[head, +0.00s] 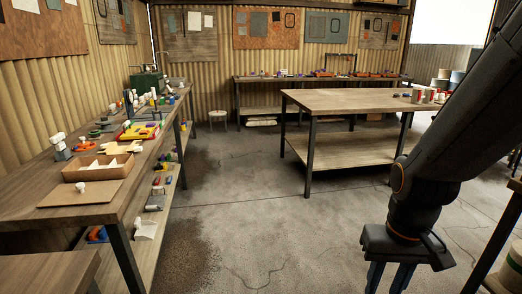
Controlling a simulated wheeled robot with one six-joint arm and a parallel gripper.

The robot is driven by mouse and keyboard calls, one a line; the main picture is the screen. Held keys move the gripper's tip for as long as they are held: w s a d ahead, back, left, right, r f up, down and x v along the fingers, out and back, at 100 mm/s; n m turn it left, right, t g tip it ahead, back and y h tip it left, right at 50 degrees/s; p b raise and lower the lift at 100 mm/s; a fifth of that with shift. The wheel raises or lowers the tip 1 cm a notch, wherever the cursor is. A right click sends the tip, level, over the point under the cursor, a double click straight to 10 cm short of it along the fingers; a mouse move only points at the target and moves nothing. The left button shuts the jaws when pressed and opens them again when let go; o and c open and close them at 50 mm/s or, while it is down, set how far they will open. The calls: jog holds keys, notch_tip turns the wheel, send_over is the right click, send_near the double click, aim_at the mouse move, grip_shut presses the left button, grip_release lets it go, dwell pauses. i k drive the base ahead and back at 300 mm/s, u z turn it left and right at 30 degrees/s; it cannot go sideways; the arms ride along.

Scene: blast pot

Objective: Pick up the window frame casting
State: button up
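I cannot pick out the window frame casting for certain; many small parts on the benches are too small to tell apart. My gripper (388,280) hangs at the lower right, pointing down over the concrete floor. Its two dark blue fingers stand apart with a gap between them, and I see nothing in the gap. The fingertips are cut off by the bottom edge. It is away from all the benches.
A long wooden bench (66,187) on the left holds a cardboard box (92,190) and many small items. A middle table (340,101) is mostly bare. A back bench (262,79) holds small parts. A stool (217,115) stands behind. Floor between is clear.

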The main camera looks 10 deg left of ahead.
aim_at(133, 133)
jog(key=u, duration=0.2)
jog(key=i, duration=1.8)
jog(key=u, duration=1)
jog(key=i, duration=1.45)
jog(key=u, duration=0.75)
jog(key=i, duration=0.5)
jog(key=z, duration=0.1)
